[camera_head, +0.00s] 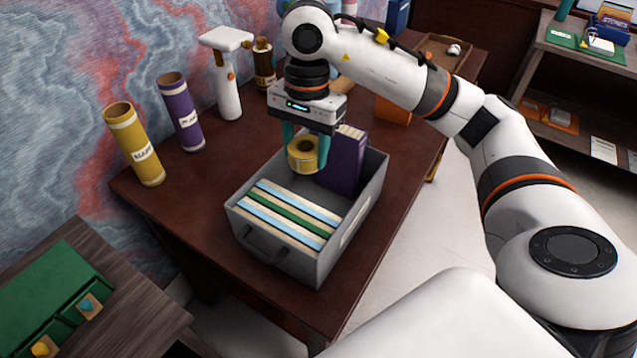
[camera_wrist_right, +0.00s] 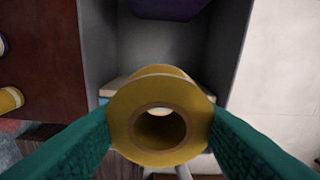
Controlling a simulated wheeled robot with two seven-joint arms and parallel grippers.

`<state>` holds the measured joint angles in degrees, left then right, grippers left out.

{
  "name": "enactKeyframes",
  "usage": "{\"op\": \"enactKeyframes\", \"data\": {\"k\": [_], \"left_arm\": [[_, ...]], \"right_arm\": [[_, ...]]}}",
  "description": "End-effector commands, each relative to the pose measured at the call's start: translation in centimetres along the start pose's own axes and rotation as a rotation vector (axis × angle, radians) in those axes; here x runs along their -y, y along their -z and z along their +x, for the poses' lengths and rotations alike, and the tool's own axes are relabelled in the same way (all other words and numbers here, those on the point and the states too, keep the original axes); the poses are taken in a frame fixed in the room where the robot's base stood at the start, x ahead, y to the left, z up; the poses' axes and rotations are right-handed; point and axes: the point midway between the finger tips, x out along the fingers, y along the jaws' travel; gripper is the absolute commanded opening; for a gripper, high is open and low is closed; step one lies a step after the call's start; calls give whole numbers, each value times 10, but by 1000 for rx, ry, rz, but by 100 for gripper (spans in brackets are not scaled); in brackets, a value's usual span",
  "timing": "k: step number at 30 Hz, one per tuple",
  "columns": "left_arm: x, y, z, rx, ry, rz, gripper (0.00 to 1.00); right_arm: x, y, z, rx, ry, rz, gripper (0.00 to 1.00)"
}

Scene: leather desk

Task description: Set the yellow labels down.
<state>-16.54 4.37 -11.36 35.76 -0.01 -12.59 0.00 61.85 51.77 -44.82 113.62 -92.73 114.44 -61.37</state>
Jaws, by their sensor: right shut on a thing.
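The yellow labels are a yellow roll with a hollow core (camera_head: 303,155). My right gripper (camera_head: 305,150) is shut on the roll and holds it above the grey bin (camera_head: 374,190). In the right wrist view the roll (camera_wrist_right: 160,118) sits between the two green fingers of the gripper (camera_wrist_right: 160,130), its round opening facing the camera. Below the roll, in the bin, are several upright folders (camera_head: 285,222) with white, blue and green edges. A purple book (camera_head: 343,160) stands at the bin's back. My left gripper is not in view.
The bin stands on a dark red desk (camera_head: 190,205). A yellow tube (camera_head: 135,145), a purple tube (camera_head: 181,112) and a white spray bottle (camera_head: 226,75) stand to the left. An orange box (camera_head: 394,110) is behind. Bare desk lies left of the bin.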

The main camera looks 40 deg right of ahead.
Motion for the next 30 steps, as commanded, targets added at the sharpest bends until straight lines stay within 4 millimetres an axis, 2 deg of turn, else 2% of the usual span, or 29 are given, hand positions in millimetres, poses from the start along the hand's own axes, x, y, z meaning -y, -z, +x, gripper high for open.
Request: {"op": "enactKeyframes", "data": {"k": [1,3,6,9,14,21,24,30], "left_arm": [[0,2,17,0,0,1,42],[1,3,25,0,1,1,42],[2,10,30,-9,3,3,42],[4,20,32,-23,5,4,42],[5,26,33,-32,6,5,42],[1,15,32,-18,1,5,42],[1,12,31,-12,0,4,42],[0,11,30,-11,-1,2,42]], "right_arm": [[-1,-11,8,-4,-15,116,24],[-2,-21,6,-13,-31,259,24],[-3,-30,3,-24,-46,395,24],[-2,-34,8,-31,-48,457,24],[-2,-38,39,-32,-44,471,24],[-2,-43,103,-32,-44,467,24],[-2,-45,122,-31,-46,468,24],[-3,-47,141,-31,-49,466,24]]}}
